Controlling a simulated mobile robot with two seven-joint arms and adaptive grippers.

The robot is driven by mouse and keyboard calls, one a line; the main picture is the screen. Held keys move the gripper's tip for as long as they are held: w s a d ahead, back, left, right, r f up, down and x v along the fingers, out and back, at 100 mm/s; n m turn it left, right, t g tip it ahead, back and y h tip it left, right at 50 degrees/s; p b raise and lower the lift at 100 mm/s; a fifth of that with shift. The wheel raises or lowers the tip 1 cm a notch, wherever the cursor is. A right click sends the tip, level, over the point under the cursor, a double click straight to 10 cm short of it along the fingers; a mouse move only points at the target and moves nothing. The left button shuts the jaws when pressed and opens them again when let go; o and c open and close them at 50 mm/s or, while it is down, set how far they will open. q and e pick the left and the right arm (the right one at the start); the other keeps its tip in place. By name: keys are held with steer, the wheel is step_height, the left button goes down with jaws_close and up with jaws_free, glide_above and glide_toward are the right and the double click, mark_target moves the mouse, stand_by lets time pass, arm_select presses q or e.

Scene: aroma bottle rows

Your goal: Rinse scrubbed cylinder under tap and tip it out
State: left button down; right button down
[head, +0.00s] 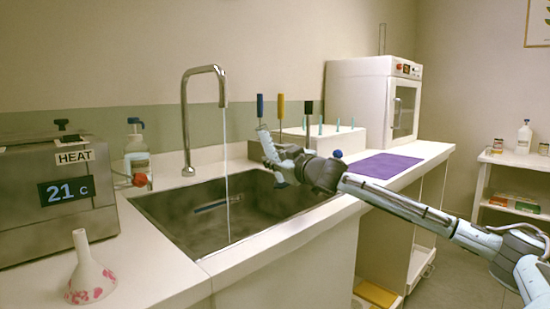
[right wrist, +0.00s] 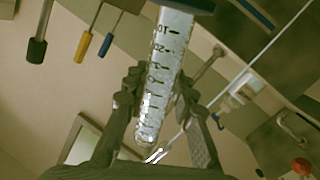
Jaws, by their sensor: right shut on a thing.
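The tap (head: 187,110) arches over the sink (head: 175,235) in the head view. A thin water stream (head: 227,175) runs from its spout into the basin. My right gripper (head: 270,152) is above the sink's right part, to the right of the stream and apart from it. It is shut on a clear graduated cylinder with dark markings, which shows best in the right wrist view (right wrist: 165,65). The cylinder's blue end is at the top edge there. In the head view the cylinder is small and partly hidden by the fingers; its tilt and contents are unclear. My left gripper is out of view.
A white funnel (head: 90,272) and a heater box (head: 50,190) stand left of the sink. A wash bottle (head: 137,165) is behind them. A pegged white box (head: 345,140), an oven (head: 370,100) and a purple mat (head: 385,165) are on the right. A blue-handled item (head: 212,206) lies in the sink.

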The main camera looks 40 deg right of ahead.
steer(key=shift+a+f+n+p, duration=0.1)
steer(key=shift+f+n+p, duration=0.1)
steer(key=shift+n+p, duration=0.4)
steer(key=shift+a+f+n, duration=0.1)
steer(key=shift+f+n, duration=0.05)
steer(key=shift+n, duration=0.35)
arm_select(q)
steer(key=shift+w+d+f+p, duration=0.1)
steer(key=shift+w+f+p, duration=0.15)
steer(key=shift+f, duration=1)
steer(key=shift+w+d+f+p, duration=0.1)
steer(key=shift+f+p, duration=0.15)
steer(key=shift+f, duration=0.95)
arm_select(e)
steer(key=shift+a+f+n, duration=0.1)
steer(key=shift+n, duration=0.2)
steer(key=shift+f, duration=0.15)
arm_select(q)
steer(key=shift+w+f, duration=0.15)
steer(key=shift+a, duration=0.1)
arm_select(e)
steer(key=shift+f, duration=0.15)
